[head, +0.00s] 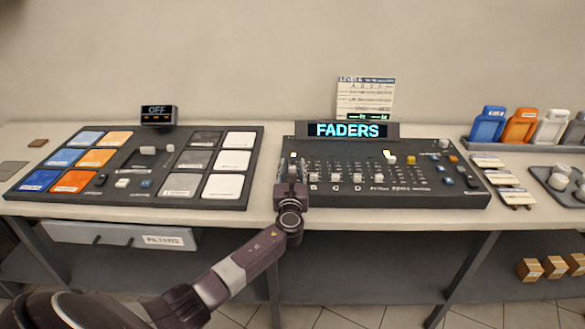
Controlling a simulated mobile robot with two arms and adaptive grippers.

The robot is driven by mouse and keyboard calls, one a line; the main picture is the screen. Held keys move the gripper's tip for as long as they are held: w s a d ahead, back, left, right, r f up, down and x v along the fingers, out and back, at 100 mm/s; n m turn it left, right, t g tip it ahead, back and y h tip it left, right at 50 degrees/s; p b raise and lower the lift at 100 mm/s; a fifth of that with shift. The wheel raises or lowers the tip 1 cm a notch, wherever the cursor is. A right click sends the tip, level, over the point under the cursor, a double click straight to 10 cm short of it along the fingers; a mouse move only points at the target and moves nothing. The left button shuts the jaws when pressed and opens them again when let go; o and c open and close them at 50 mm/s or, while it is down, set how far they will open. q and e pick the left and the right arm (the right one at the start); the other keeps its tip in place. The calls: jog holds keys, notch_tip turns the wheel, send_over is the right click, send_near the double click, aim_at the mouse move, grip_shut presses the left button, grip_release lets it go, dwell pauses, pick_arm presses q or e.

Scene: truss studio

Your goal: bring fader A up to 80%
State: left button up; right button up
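The fader console (420,198) lies on the table, with a lit display reading FADERS (347,130) along its back. Caps for fader B (313,178), fader C (335,178) and fader D (357,178) sit near the front ends of their slots. My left gripper (292,162) is over the console's left end, left of fader B, where the fader A lane lies. It covers the fader A cap and most of its slot. I cannot tell whether its fingers are open or touch the cap. My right gripper is not in view.
A pad console (255,150) with blue, orange, white and grey pads lies to the left, behind it a small display reading OFF (157,110). A levels card (365,95) stands behind the fader console. Colored holders (487,125) and a tray (545,182) are at right.

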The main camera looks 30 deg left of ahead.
pick_arm(q)
jog(key=v, duration=1.2)
jog(key=shift+s, duration=0.1)
